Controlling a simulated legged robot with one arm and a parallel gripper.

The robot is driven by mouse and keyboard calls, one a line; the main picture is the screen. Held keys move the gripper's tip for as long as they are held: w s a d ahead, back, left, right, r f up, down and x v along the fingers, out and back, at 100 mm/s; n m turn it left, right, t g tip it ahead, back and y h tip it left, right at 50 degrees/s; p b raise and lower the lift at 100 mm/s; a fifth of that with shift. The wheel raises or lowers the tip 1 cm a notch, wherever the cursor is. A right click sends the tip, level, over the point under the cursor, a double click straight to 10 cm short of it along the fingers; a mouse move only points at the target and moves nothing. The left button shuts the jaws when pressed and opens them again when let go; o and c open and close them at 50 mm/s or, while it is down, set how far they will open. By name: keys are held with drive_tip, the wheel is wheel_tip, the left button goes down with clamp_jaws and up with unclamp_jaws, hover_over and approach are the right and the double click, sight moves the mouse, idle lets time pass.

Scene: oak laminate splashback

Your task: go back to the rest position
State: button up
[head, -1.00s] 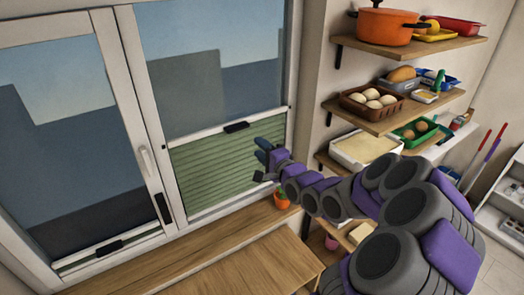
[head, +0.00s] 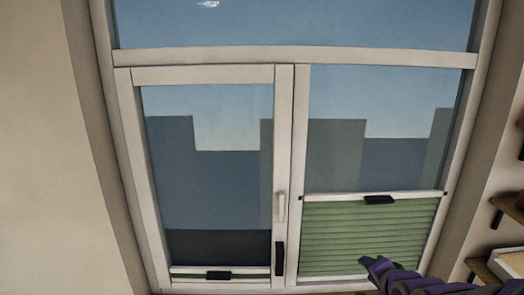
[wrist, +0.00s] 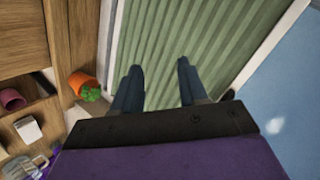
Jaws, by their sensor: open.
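My gripper (wrist: 159,88) is open in the wrist view, with its two dark blue fingers apart and nothing between them. Beyond the fingers is the green pleated blind (wrist: 160,50). In the head view my gripper (head: 374,266) shows at the bottom right, in front of the lower part of the blind (head: 340,230). The blind covers the lower part of the right window pane, and its top rail has a dark handle (head: 380,200). Most of my arm is out of the head view.
Shelves (head: 508,205) stand at the right edge. In the wrist view an orange pot with a green plant (wrist: 83,86) is left of the fingers.

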drive_tip(key=s+a+f+n+g+b, duration=0.3)
drive_tip(key=s+a+n+g, duration=0.1)
drive_tip(key=s, duration=0.8)
drive_tip(key=s+a+f+n+g+b, duration=0.3)
drive_tip(key=s+a+f+n+g, duration=0.1)
drive_tip(key=s, duration=0.8)
drive_tip(key=s+a+f+n+g+b, duration=0.3)
drive_tip(key=s+a, duration=0.5)
drive_tip(key=s, duration=0.4)
drive_tip(key=shift+s+f+n+g+b, duration=0.4)
drive_tip(key=shift+f+g+b, duration=0.1)
drive_tip(key=shift+g, duration=0.7)
